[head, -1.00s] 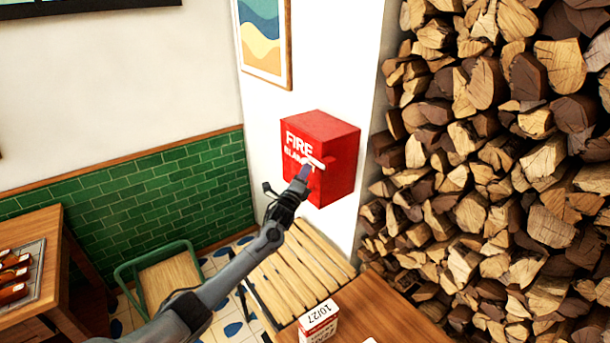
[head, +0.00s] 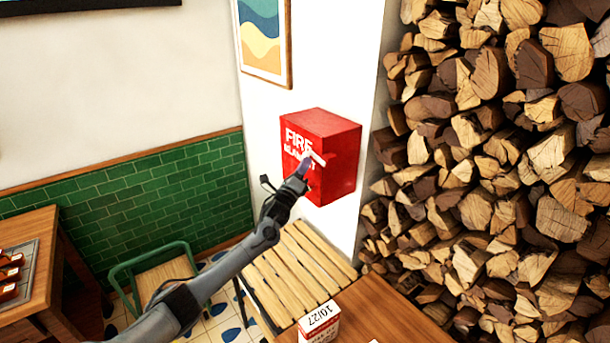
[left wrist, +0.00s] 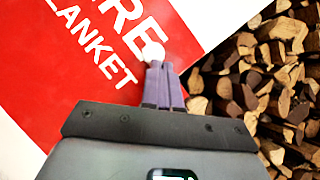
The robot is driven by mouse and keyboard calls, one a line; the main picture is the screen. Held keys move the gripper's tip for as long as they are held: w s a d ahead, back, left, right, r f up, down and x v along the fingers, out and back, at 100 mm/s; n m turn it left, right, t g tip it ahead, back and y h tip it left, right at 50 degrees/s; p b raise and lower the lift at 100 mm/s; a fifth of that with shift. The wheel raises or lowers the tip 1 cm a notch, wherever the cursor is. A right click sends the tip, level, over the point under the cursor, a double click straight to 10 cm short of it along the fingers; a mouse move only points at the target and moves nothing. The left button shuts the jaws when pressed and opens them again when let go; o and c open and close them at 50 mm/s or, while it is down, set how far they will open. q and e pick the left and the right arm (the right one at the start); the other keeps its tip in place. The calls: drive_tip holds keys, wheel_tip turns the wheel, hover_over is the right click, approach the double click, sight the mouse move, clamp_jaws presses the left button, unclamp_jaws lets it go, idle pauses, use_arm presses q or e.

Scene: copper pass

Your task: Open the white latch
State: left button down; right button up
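The white latch (head: 317,158) is a short, slanted bar on the front of the red fire blanket box (head: 335,172), which is fixed to the white wall. My left gripper (head: 303,167) reaches up from below, its purple fingertips at the latch. In the left wrist view, the fingers (left wrist: 164,84) are close together, and a rounded white part of the latch (left wrist: 152,51) shows just past their tips. They look shut, with nothing clearly between them. Whether they touch the latch I cannot tell. My right gripper is not in view.
Stacked firewood (head: 500,170) fills the right side. Below the box are a slatted wooden seat (head: 290,270) and a wooden table (head: 385,310) with a white and red carton (head: 319,322). A green-framed chair (head: 150,268) stands lower left.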

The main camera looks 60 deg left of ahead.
use_arm(q)
drive_tip(key=shift+d+r+m+t+h+b, duration=0.2)
drive_tip(key=shift+r+m+t+h+b, duration=0.35)
drive_tip(key=shift+m+h+b, duration=2.5)
drive_tip(key=shift+d+r+m+t+h+b, duration=0.2)
drive_tip(key=shift+r+m+t+h+b, duration=0.6)
drive_tip(key=shift+m+h, duration=2.5)
drive_tip(key=shift+d+r+m+t+h+b, duration=0.3)
drive_tip(key=shift+m+h+b, duration=1.5)
drive_tip(key=shift+m, duration=3.15)
drive_tip(key=shift+y+b, duration=0.5)
drive_tip(key=shift+y, duration=0.15)
drive_tip(key=f+b+v, duration=0.1)
drive_tip(key=b+v, duration=0.1)
drive_tip(key=v, duration=0.4)
drive_tip(key=w+f+b+v, duration=0.1)
drive_tip(key=v, duration=0.5)
drive_tip(key=shift+d+f+b, duration=0.15)
drive_tip(key=shift+f+b, duration=0.25)
drive_tip(key=shift+f, duration=0.15)
